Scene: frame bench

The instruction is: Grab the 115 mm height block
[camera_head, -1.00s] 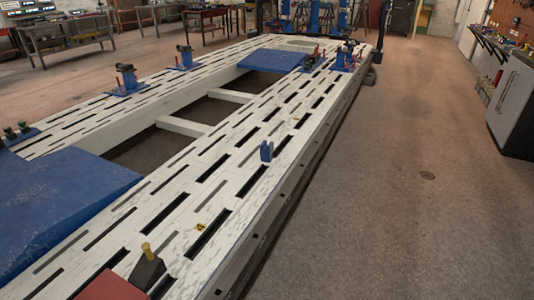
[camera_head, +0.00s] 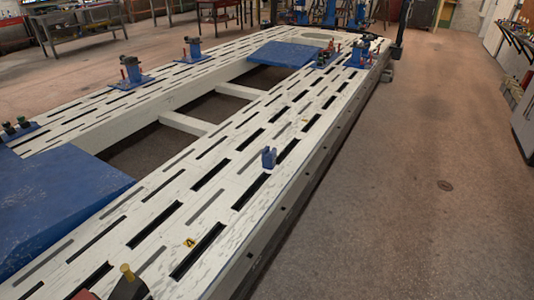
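A small blue block (camera_head: 268,158) with a notched top stands upright on the white slotted frame bench (camera_head: 225,175), near the middle of its right-hand beam. No height marking can be read on it, so I cannot tell whether it is the 115 mm block. A yellow tag with a dark number (camera_head: 189,243) lies on the bench nearer to me.
A dark piece with a yellow knob (camera_head: 127,271) and a red edge sit at the bottom left. Blue plates (camera_head: 60,205) (camera_head: 285,54) cover parts of the bench. Blue clamps (camera_head: 131,70) stand on the far beam. The floor (camera_head: 410,190) to the right is open.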

